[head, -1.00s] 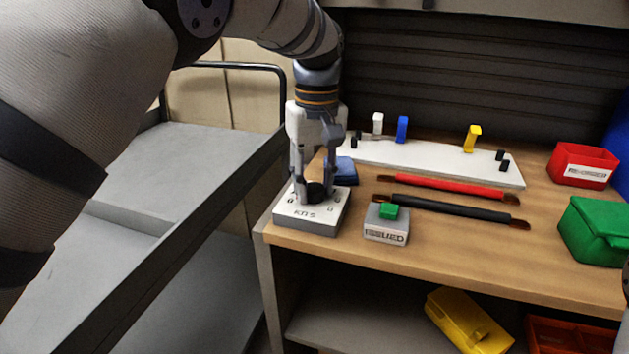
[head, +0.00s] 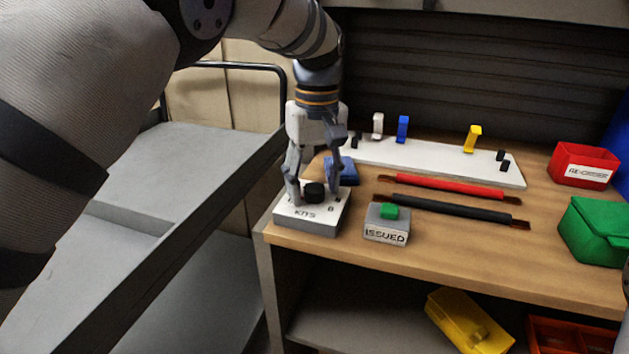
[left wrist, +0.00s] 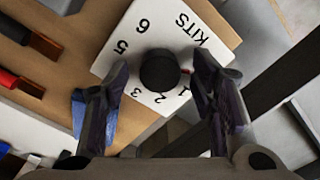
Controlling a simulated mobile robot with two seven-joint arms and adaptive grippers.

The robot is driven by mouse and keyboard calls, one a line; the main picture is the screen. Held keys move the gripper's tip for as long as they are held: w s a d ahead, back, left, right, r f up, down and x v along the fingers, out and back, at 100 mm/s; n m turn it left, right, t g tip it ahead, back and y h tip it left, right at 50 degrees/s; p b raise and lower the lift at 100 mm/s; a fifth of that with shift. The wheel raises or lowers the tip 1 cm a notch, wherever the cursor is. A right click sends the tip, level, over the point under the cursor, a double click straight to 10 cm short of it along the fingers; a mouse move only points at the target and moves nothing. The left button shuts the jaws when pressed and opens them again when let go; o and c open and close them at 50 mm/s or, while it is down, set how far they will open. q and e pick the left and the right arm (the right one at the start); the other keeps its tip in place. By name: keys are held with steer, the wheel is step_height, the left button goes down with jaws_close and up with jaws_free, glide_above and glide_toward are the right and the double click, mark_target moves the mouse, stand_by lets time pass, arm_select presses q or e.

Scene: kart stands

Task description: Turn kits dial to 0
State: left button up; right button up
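The kits dial is a black round knob (head: 315,192) on a white-topped box labelled KITS (head: 306,221), at the bench's front left corner. In the left wrist view the knob (left wrist: 160,70) is ringed by digits; 6, 5, 3, 2 and 1 are readable. A small red mark shows at the knob's right side, near the right finger; the 0 is not visible. My left gripper (head: 315,188) points down over the box, open, with one finger on each side of the knob. Gaps show between knob and fingers. My right gripper is not in view.
A grey box labelled ISSUED with a green button (head: 388,211) stands right of the dial box. A blue block (head: 345,172) lies close behind it. A grey cart (head: 150,185) stands left of the bench.

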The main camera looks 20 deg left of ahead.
mark_target(316, 186)
arm_select(q)
step_height(316, 186, up, 12)
stand_by(0.4)
steer(key=shift+w+d, duration=0.1)
